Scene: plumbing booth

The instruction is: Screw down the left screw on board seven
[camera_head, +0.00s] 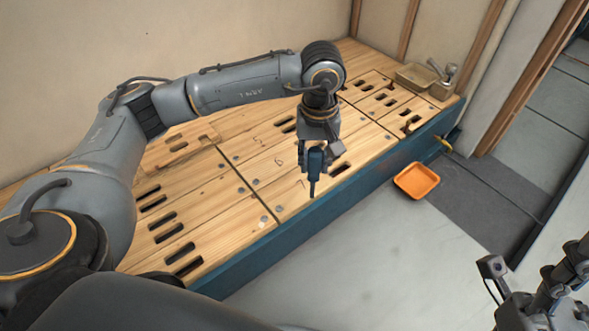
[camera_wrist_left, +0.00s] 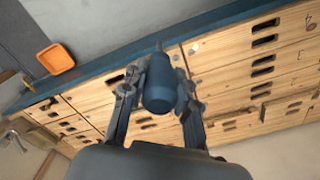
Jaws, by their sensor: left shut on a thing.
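My left gripper (camera_head: 318,142) is shut on a dark blue screwdriver-like power tool (camera_head: 316,160), whose thin tip points down. The tool hangs in front of board seven (camera_head: 293,193), the front board marked 7. A small grey screw head (camera_head: 280,207) shows at the left end of that board, left of the tool tip and apart from it in the picture. In the left wrist view the blue tool (camera_wrist_left: 159,88) sits between the two fingers, its tip toward the blue bench edge. My right gripper (camera_head: 562,297) is at the lower right corner, away from the bench; its jaw state is unclear.
The wooden bench has slotted boards and a blue front edge (camera_head: 262,247). A pale round piece (camera_head: 263,223) lies near the front of the neighbouring left board. An orange tray (camera_head: 416,180) is on the floor.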

